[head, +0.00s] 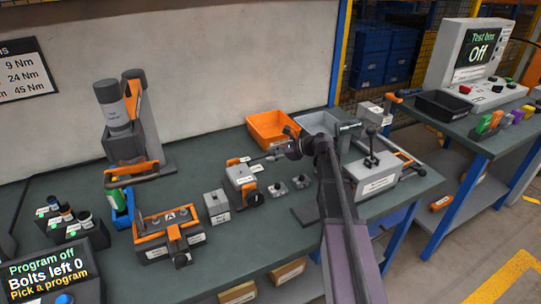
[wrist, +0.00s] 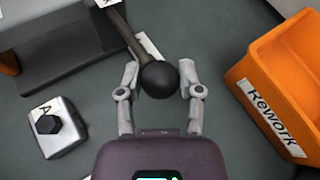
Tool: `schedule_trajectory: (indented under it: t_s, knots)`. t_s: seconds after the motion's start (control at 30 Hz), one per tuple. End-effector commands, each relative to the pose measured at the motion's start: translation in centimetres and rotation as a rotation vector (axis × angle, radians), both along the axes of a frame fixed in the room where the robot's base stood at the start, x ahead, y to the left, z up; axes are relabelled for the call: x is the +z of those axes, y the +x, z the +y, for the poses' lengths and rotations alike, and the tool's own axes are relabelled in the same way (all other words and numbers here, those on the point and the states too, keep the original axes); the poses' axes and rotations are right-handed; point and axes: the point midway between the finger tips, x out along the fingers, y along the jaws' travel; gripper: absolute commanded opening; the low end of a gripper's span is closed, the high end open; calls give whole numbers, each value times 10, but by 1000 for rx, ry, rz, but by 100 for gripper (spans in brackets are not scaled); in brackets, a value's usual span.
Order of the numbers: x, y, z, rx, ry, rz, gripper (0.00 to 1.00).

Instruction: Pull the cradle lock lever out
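The lock lever is a dark rod ending in a round black knob (wrist: 160,78) in the wrist view. It comes from a dark grey fixture (wrist: 70,60) at the upper left, which I take to be the cradle. In the head view the grey and orange fixture (head: 241,180) stands mid-bench, with the thin lever (head: 264,157) running right towards my gripper (head: 291,141). In the wrist view my gripper (wrist: 160,82) is open, with one finger on each side of the knob. Small gaps seem to show at both sides; contact is unclear.
An orange Rework bin (wrist: 285,85) is close right of my gripper; it also shows in the head view (head: 262,133). A grey block marked A (wrist: 65,138) lies at lower left. A grey bin (head: 318,122) and a lever box (head: 372,181) stand to the right.

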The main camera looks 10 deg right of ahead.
Motion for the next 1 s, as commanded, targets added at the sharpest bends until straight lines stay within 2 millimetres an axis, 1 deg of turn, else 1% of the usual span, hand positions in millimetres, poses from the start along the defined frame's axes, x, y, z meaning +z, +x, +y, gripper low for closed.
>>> schedule_trajectory:
  t_s: [0.03, 0.1, 0.5, 0.67, 0.87, 1.0]
  knots:
    - [0, 3, -3, -9, -1, -2, 62]
    - [0, 3, -3, -9, -1, -2, 81]
    - [0, 1, -1, -4, -1, -1, 81]
    - [0, 0, 3, -3, -1, -1, 81]
    - [0, -4, 15, -2, -1, -1, 81]
    - [0, -8, 28, -2, -1, -1, 81]
